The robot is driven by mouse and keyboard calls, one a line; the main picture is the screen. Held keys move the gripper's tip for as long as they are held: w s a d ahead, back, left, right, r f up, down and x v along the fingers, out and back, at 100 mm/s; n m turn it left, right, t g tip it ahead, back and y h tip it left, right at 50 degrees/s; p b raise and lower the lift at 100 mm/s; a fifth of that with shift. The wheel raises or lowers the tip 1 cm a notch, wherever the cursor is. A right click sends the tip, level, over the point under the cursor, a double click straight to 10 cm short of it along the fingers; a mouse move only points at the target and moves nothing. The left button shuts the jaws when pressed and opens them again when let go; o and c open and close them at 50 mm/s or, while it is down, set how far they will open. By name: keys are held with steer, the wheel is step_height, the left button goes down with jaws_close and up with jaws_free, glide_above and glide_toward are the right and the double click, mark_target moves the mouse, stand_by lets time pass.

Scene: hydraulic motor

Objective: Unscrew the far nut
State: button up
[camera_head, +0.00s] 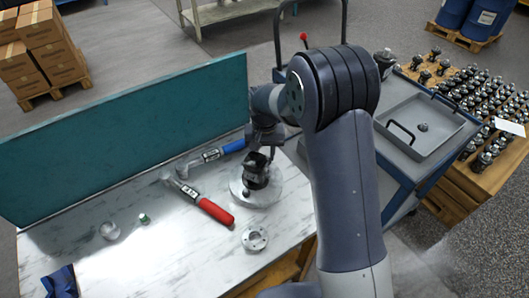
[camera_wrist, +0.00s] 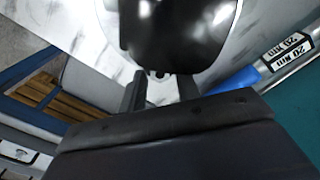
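The hydraulic motor (camera_head: 256,172) is a dark, glossy body standing on a round silver plate (camera_head: 268,192) on the marble-look workbench (camera_head: 150,262). In the wrist view the motor (camera_wrist: 180,25) fills the top middle. A small dark nut or bolt head (camera_wrist: 160,74) shows at its lower edge; I cannot tell which nut it is. My gripper (camera_wrist: 161,80) has its two dark fingers apart, one on each side of that small part, and it does not visibly touch it. In the head view my gripper is close above the motor and mostly hidden by my arm.
A red-handled wrench (camera_head: 215,211) and a blue-handled wrench (camera_head: 232,147) lie left of the motor. A silver flange (camera_head: 255,238) lies in front. A teal panel (camera_head: 130,130) stands behind the bench. A blue cart (camera_head: 395,165) with a grey tray (camera_head: 448,122) stands right.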

steer(key=m, duration=0.5)
steer(key=shift+m, duration=0.3)
steer(key=m, duration=0.4)
steer(key=shift+m, duration=0.4)
steer(key=c, duration=0.6)
steer(key=n, duration=0.5)
jaws_close()
steer(key=shift+n, duration=0.4)
steer(key=n, duration=0.4)
steer(key=shift+r+n, duration=0.1)
steer(key=shift+n, duration=0.2)
